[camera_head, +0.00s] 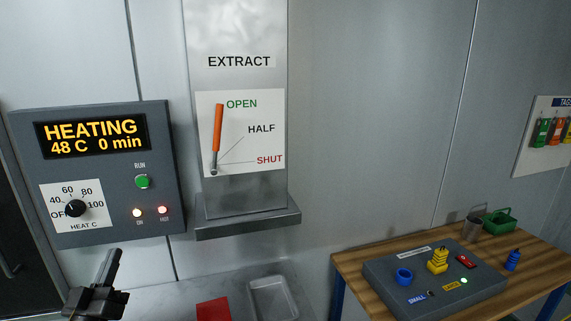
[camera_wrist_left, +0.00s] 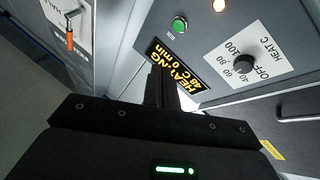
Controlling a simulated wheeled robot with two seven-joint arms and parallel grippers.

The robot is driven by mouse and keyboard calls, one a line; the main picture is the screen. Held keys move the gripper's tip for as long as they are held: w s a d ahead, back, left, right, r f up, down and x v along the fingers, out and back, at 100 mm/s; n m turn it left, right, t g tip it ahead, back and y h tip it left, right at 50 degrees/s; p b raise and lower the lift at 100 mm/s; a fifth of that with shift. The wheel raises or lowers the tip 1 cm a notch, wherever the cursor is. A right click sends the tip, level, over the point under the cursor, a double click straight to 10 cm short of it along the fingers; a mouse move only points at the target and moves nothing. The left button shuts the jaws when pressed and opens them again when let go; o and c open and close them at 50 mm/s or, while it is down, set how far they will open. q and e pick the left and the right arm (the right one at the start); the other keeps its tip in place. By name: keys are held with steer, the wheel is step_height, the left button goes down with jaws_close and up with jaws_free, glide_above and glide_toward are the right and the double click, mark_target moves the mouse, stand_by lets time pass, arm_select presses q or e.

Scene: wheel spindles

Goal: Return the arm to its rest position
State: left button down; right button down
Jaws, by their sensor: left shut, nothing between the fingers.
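My left gripper (camera_head: 113,270) is at the lower left of the head view, below the grey heating control panel (camera_head: 97,172). It is shut and holds nothing. In the left wrist view its closed fingers (camera_wrist_left: 168,88) point toward the panel's yellow display (camera_wrist_left: 175,66). A gap to the panel cannot be judged exactly. The panel display reads HEATING, 48 C, 0 min. The green RUN button (camera_head: 142,181) and the black heat knob (camera_head: 75,208) are clear of the gripper. My right gripper is in neither view.
The EXTRACT lever (camera_head: 217,128) is orange and points up at OPEN, above a metal ledge (camera_head: 248,222). A wooden table (camera_head: 345,262) at the lower right bears a grey fixture with blue and yellow parts. A metal tray (camera_head: 272,298) and a red block (camera_head: 213,310) lie below.

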arm_select(q)
steer(key=s+d+f+m+g, duration=0.1)
steer(key=s+d+f+g, duration=0.15)
steer(key=f, duration=0.45)
steer(key=s+d+f+g, duration=0.2)
steer(key=f+g, duration=0.2)
steer(key=f, duration=0.3)
steer(key=s+d+f+m+g, duration=0.15)
steer(key=f+g, duration=0.25)
steer(key=f, duration=0.4)
steer(key=s+d+f+m+g, duration=0.1)
steer(key=s+d+f+g, duration=0.2)
steer(key=s, duration=0.4)
steer(key=s+d+f+m+g+h, duration=0.1)
steer(key=s+d+f+m+g, duration=0.15)
steer(key=s+f, duration=0.4)
steer(key=s+d+f+g, duration=0.1)
steer(key=s+f+g, duration=0.3)
steer(key=s, duration=0.3)
step_height(320, 180, down, 27)
steer(key=s+g+b, duration=0.1)
steer(key=b, duration=0.3)
steer(key=s+a+f+g+b, duration=0.1)
steer(key=s+a+f+b, duration=0.1)
steer(key=s+f, duration=1.4)
step_height(320, 180, down, 4)
steer(key=shift+s+a+r+m+g+b, duration=0.15)
steer(key=shift+s+a+m+g+b, duration=0.2)
steer(key=shift+a+m, duration=0.1)
